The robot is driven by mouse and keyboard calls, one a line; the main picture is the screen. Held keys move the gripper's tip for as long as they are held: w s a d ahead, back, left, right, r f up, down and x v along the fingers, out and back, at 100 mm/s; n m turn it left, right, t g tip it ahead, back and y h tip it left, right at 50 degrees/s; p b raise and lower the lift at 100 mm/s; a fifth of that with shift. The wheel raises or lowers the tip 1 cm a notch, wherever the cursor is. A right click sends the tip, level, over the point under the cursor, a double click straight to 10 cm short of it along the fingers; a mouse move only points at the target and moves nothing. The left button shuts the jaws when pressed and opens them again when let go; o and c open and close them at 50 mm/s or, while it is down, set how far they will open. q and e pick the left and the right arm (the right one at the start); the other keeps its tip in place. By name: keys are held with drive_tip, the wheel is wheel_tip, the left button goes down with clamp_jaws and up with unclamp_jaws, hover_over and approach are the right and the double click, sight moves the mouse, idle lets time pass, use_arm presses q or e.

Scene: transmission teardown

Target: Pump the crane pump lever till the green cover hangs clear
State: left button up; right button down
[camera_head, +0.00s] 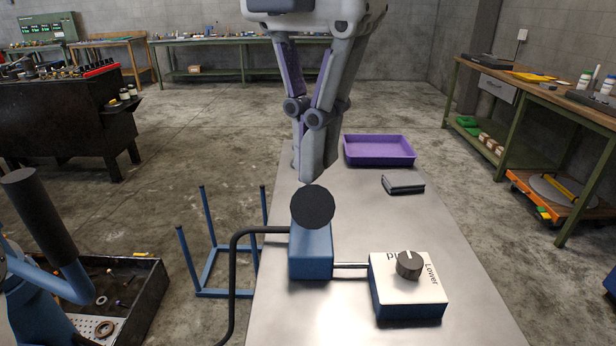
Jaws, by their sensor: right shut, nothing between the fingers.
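A blue pump block (311,254) stands on the metal bench. A round black lever grip (312,206), seen end-on, sits at its top. A black hose runs from the block to the left and down. A rod joins the block to a blue box with a white top and a black knob (409,265); its label includes "Lower". My right gripper (311,178) points down just behind and above the grip, its fingers together and empty. I cannot tell whether it touches the grip. My left gripper is not in view. I cannot make out the green cover.
A purple tray (379,151) and a dark flat case (403,184) lie farther back on the bench. A blue frame (226,292) stands on the floor to the left. A black-handled blue post (42,216) and a parts bin (141,299) are at lower left.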

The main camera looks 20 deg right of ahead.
drive_tip(key=s+a+f, duration=0.1)
drive_tip(key=s+f, duration=0.2)
drive_tip(key=f, duration=0.6)
drive_tip(key=s+f, duration=0.4)
drive_tip(key=f, duration=0.6)
drive_tip(key=shift+a, duration=0.4)
drive_tip(key=shift+r, duration=0.1)
